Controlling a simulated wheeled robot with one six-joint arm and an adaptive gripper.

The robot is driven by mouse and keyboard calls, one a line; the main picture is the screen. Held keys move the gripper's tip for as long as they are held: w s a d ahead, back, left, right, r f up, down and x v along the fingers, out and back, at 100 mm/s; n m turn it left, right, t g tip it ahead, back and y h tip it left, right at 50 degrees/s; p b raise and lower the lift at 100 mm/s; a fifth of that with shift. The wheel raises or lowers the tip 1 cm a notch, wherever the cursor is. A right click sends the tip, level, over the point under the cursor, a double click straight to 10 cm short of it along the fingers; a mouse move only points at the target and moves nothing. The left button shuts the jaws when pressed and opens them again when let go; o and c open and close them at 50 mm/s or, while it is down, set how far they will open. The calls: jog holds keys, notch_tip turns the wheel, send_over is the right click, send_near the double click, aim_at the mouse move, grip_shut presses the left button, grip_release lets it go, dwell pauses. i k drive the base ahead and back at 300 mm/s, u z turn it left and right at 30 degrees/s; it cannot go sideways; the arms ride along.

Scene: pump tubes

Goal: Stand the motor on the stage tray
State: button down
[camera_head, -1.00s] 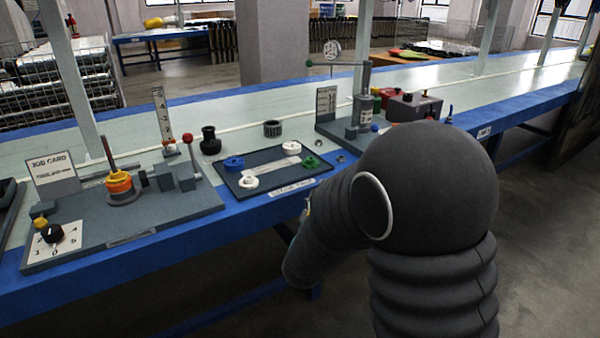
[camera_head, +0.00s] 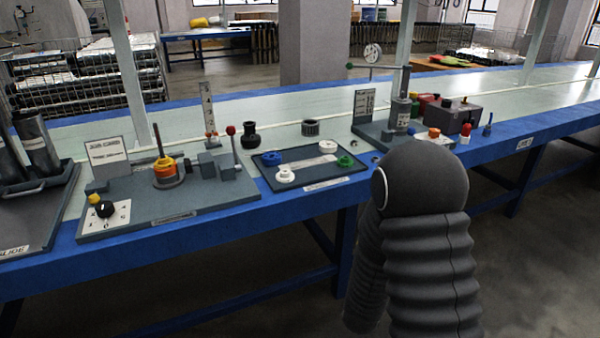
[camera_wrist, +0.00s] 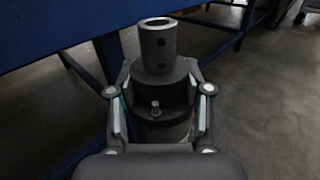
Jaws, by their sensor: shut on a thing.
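In the wrist view my gripper (camera_wrist: 160,97) is shut on the motor (camera_wrist: 160,84), a dark cylinder with a narrower grey, holed sleeve on top. The motor is held upright with a finger on each side, beside the blue table edge. Its lower part is partly hidden by my gripper. In the head view my arm hides both gripper and motor. A dark flat tray (camera_head: 267,172), which looks like the stage tray, lies mid-table. It holds blue, white and green small parts and a pale strip. Its front label is too small to read surely.
Left of the tray is a board (camera_head: 215,196) with an orange-ringed post (camera_head: 166,172), a dial and a job card. A tray with grey cylinders (camera_head: 38,138) stands far left. A black fitting (camera_head: 249,136) and a dark ring (camera_head: 310,128) sit behind the tray. A station (camera_head: 465,117) stands right.

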aim_at(309, 161)
jog(key=u, duration=0.5)
jog(key=k, duration=1.2)
jog(key=i, duration=0.4)
jog(key=z, duration=0.9)
jog(key=i, duration=1.2)
jog(key=u, duration=0.3)
